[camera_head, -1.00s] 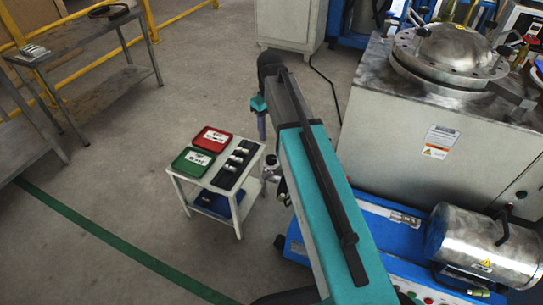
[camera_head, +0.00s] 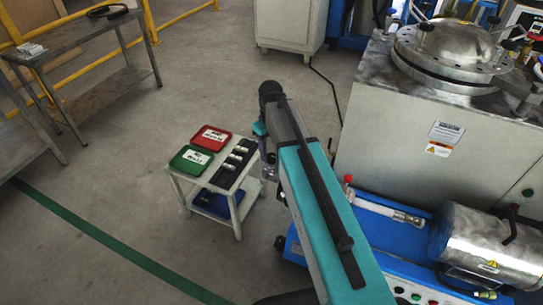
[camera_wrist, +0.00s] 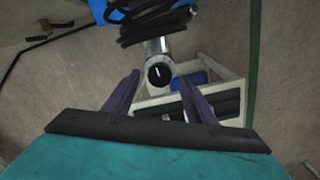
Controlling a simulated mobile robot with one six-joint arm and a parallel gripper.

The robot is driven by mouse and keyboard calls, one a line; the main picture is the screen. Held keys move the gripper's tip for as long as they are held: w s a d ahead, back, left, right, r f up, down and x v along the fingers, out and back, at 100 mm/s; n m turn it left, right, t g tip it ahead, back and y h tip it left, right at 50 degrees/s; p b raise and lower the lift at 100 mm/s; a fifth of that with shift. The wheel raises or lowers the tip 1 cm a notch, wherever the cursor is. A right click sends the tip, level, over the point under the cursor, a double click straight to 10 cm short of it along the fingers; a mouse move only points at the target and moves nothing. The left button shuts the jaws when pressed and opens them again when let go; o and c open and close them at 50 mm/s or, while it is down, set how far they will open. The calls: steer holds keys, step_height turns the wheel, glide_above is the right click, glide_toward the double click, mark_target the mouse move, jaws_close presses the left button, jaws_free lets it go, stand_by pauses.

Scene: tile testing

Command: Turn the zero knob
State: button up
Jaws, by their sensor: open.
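A round black knob with a white line (camera_wrist: 158,71), which I take to be the zero knob, sits on the end of a silver cylinder (camera_wrist: 156,47) in the wrist view. The white line stands nearly upright. No label on it can be read. My gripper (camera_wrist: 159,78) is open, with its two dark purple fingers to the left and right of the knob. The knob appears in the gap between the fingertips; I cannot tell how far beyond them it lies. No contact shows. In the head view my arm hides the knob.
A coiled black cable (camera_wrist: 155,22) lies above the cylinder in the wrist view. A small white cart (camera_head: 238,215) with a red tray (camera_head: 212,138) and a green tray (camera_head: 192,158) stands left of my arm. A blue machine (camera_head: 390,235) stands right.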

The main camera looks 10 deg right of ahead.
steer(key=shift+f, duration=1.25)
steer(key=c, duration=1)
steer(key=shift+r, duration=0.1)
steer(key=shift+c, duration=0.2)
steer(key=shift+r+p, duration=0.1)
steer(key=shift+p, duration=0.5)
steer(key=shift+m+p, duration=0.3)
steer(key=o, duration=1)
steer(key=shift+o, duration=0.2)
